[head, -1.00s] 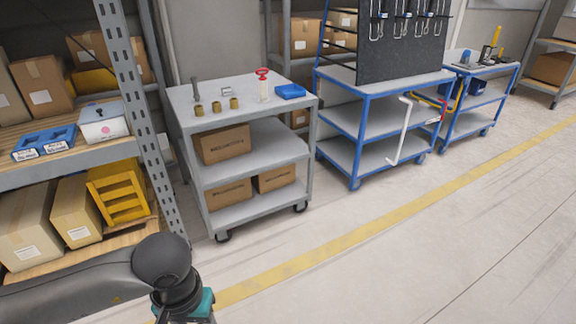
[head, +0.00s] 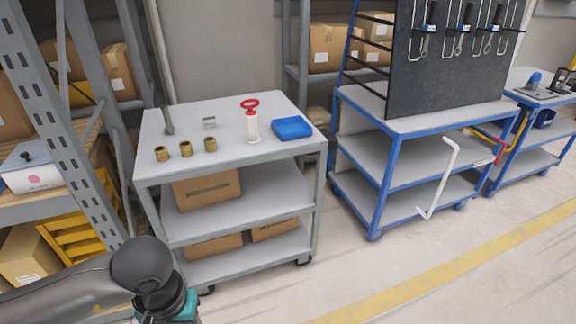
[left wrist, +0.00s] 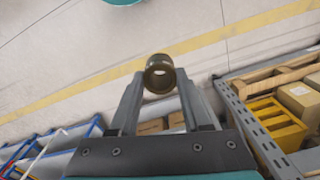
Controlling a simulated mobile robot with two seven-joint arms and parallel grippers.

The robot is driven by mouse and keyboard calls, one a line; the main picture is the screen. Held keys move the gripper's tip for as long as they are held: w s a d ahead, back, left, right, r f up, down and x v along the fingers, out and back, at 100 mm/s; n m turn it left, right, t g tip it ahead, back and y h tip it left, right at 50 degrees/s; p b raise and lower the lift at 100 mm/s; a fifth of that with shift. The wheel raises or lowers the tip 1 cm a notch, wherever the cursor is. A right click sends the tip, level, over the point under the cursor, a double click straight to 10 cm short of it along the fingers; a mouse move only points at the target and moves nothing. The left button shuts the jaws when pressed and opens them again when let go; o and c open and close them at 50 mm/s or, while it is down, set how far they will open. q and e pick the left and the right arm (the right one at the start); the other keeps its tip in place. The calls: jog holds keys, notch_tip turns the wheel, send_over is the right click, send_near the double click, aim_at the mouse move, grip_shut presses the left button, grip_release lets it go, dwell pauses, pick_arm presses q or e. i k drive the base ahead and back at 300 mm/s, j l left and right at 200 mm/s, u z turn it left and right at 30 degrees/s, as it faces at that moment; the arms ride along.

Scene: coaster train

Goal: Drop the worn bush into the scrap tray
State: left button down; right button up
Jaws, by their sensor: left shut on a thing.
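In the left wrist view my left gripper (left wrist: 160,86) is shut on a dark, bronze-coloured ring, the worn bush (left wrist: 159,60). The bush sits between the two fingertips with its bore facing the camera. In the head view only my left forearm and wrist show at the bottom left; the fingers and the bush are out of that view. A shallow blue tray (head: 292,128) lies on the right part of the grey cart's top. No label on it is readable, so I cannot confirm that it is the scrap tray. My right gripper is not in view.
The grey cart's top (head: 225,160) also holds several brass bushes (head: 186,149), a red-handled white tool (head: 252,122), a dark upright pin (head: 168,120) and a small metal block (head: 209,122). A rack post (head: 70,140) stands left. A blue cart (head: 400,125) stands right.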

aim_at(287, 131)
jog(key=i+l+u, duration=0.15)
jog(key=i+l, duration=0.3)
jog(key=i+l+u, duration=0.15)
jog(key=i+l, duration=0.3)
jog(key=i+l+u, duration=0.15)
jog(key=i+l, duration=0.25)
jog(key=l, duration=0.3)
